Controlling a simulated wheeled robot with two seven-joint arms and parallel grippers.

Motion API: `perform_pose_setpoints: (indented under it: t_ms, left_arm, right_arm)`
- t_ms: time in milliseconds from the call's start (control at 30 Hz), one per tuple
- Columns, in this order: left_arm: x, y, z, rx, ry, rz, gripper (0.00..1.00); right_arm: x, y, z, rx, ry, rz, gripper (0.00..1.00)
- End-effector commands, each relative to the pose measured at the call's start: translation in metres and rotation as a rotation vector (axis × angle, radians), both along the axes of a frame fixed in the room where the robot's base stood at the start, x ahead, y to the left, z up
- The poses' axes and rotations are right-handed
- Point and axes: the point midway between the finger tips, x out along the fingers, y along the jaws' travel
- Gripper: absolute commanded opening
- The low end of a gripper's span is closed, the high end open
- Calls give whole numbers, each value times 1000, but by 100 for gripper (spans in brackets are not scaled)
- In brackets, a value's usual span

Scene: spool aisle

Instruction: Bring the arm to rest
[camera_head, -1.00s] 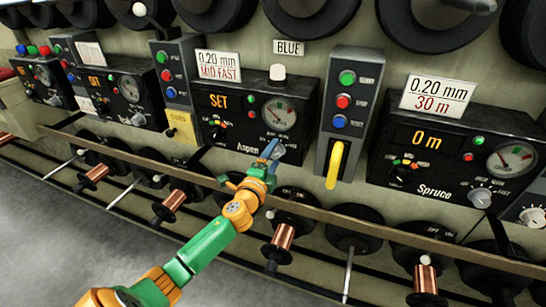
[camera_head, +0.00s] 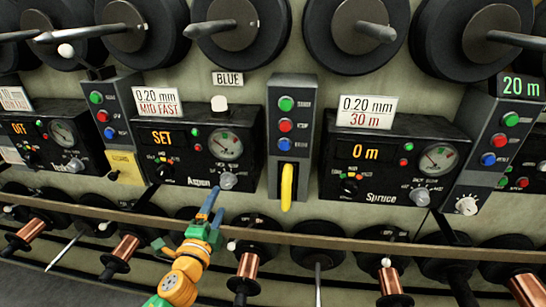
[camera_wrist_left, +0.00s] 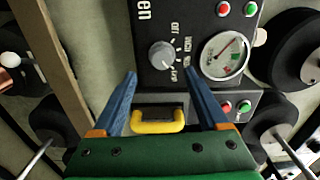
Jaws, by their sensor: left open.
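My left arm, green and orange, comes in from the bottom in the head view. Its gripper (camera_head: 213,197) has blue fingers and is open and empty, just below the grey knob (camera_head: 228,180) of the Aspen panel (camera_head: 195,145). In the left wrist view the open fingers of the gripper (camera_wrist_left: 160,74) stand apart at either side, with the knob (camera_wrist_left: 161,54) beyond their tips and not held. The Aspen display reads SET. My right gripper is not in view.
A yellow lever (camera_head: 287,187) hangs on the grey button post (camera_head: 292,130) right of Aspen. The Spruce panel (camera_head: 385,160) reads 0 m. A long rail (camera_head: 330,240) runs below the panels, with copper spools (camera_head: 248,268) under it. Large black reels line the top.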

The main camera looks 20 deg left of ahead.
Motion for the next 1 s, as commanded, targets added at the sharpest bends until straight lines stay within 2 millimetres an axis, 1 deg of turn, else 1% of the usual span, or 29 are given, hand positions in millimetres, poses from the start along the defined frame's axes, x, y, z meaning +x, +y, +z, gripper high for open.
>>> perform_pose_setpoints:
  t_ms: [67, 133, 167, 200, 267, 300, 367, 400, 433, 467, 500, 600, 700, 800, 1000]
  left_arm:
    - [-2, 3, -19, -50, 56, 12, 76]
    - [-10, 5, -63, -167, 173, 38, 76]
    - [-19, 5, -89, -233, 241, 59, 76]
    - [-35, 3, -126, -335, 336, 91, 76]
    - [-70, -7, -181, -491, 476, 155, 76]
    - [-98, -16, -213, -590, 564, 203, 76]
    - [-145, -33, -254, -729, 686, 288, 76]
    - [-179, -46, -276, -815, 763, 352, 76]
    - [-205, -56, -290, -873, 817, 400, 76]
    - [-231, -66, -301, -926, 865, 449, 76]
    - [-262, -79, -311, -988, 921, 513, 76]
    - [-327, -104, -326, -1094, 1025, 652, 76]
    - [-365, -118, -331, -1145, 1079, 738, 76]
    - [-378, -123, -333, -1163, 1097, 770, 76]
    - [-378, -122, -334, -1163, 1097, 771, 76]
  right_arm:
    - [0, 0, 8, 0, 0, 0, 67]
    - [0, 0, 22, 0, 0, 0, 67]
    - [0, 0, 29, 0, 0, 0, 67]
    - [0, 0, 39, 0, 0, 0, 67]
    - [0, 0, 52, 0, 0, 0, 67]
    - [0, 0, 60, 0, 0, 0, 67]
    - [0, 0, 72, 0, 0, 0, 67]
    - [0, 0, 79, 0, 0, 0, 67]
    - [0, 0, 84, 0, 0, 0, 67]
    - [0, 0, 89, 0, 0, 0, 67]
    - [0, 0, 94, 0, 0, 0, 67]
    - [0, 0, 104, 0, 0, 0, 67]
    - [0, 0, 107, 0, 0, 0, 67]
    - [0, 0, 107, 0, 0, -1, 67]
    - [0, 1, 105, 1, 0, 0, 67]
